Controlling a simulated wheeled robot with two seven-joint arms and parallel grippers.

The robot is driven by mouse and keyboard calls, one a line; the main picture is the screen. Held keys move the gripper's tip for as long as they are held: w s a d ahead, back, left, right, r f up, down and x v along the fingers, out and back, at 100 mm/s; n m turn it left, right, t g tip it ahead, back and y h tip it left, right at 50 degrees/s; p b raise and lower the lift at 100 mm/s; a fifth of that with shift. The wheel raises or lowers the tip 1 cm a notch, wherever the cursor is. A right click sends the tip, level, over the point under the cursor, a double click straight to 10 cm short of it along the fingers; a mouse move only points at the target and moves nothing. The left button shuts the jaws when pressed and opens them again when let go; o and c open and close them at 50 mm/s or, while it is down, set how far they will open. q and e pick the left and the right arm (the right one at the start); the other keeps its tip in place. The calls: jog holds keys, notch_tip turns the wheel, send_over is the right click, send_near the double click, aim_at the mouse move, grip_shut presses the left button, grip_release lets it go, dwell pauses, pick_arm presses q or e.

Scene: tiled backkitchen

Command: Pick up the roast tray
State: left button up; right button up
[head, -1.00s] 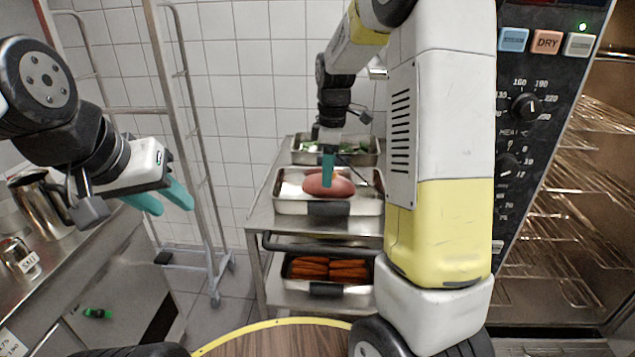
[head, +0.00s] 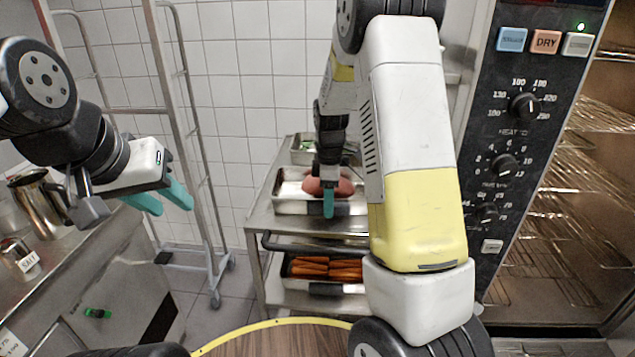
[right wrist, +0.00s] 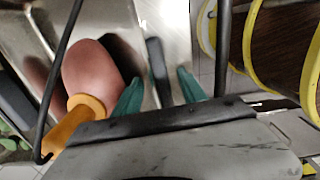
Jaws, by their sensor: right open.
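The roast tray (head: 292,207) is a shallow metal tray on the top of a steel trolley in the head view. A pinkish roast (head: 341,187) lies in it; the roast also shows in the right wrist view (right wrist: 92,72). My right gripper (head: 328,208) is open at the tray's near side. In the right wrist view its teal fingers (right wrist: 160,92) stand apart, with the tray's dark handle (right wrist: 157,66) seen between them. Whether they touch it I cannot tell. My arm covers the tray's right part. My left gripper (head: 162,198) is open and empty, away at the left.
A tray of greens (head: 303,152) stands behind the roast tray. A tray of orange food (head: 325,270) is on the trolley's lower shelf. An oven (head: 520,150) with wire racks stands at the right, a tall rack (head: 178,110) at the left. A counter (head: 100,250) is at left.

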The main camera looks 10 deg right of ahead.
jog(key=shift+c, duration=0.4)
grip_shut()
jog(key=shift+w+r, duration=0.1)
dwell(0.8)
